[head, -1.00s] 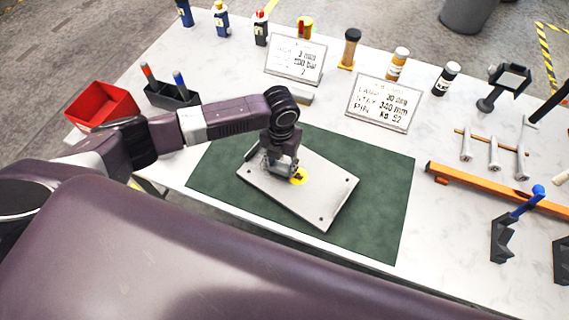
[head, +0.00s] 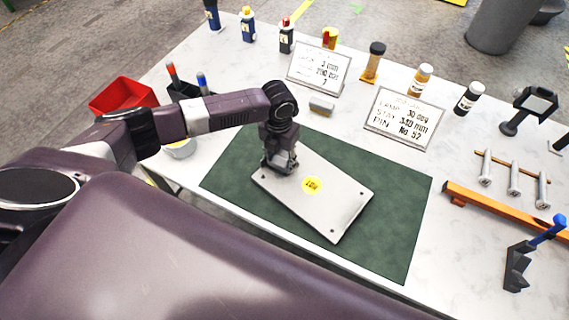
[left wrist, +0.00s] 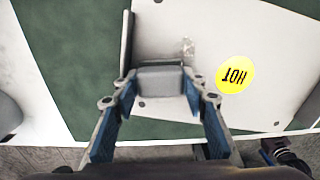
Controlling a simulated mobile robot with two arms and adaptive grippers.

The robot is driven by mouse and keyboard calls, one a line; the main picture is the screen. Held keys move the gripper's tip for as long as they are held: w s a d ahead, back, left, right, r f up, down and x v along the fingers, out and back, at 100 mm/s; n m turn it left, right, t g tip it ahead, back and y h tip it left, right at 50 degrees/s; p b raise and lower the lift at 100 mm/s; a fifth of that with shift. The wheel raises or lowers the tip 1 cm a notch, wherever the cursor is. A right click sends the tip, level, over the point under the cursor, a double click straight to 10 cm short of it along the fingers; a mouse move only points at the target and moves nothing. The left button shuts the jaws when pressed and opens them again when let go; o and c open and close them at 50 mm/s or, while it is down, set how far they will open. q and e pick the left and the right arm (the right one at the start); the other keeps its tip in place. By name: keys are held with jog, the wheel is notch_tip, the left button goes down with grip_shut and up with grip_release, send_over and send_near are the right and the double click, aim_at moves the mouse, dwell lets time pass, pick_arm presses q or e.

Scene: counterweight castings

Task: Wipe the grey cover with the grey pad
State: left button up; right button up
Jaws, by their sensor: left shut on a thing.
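The grey cover (head: 335,205) is a flat pale plate with holes near its corners and a round yellow HOT sticker (head: 312,185). It lies at an angle on a dark green mat (head: 235,180). My left gripper (head: 279,168) is low over the cover's left corner. In the left wrist view its fingers are shut on the grey pad (left wrist: 160,80), a small block over the cover (left wrist: 240,35). I cannot tell whether the pad touches the plate. A faint smudge (left wrist: 187,47) shows on the cover beside the sticker. My right gripper is out of view.
A light grey block (head: 321,105) lies behind the mat near two sign plates (head: 401,118). Bottles stand along the back. A red bin (head: 122,96) is at the left. An orange rail (head: 500,207) and bolts are at the right. The mat's right part is clear.

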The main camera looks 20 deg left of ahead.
pick_arm(q)
jog(key=shift+a+f, duration=0.1)
jog(key=shift+a, duration=0.1)
notch_tip(320, 180, up, 3)
jog(key=shift+w+a+r+p, duration=0.1)
jog(key=shift+p, duration=0.65)
jog(key=shift+r, duration=1.4)
jog(key=shift+r, duration=0.1)
jog(key=shift+r, duration=1.4)
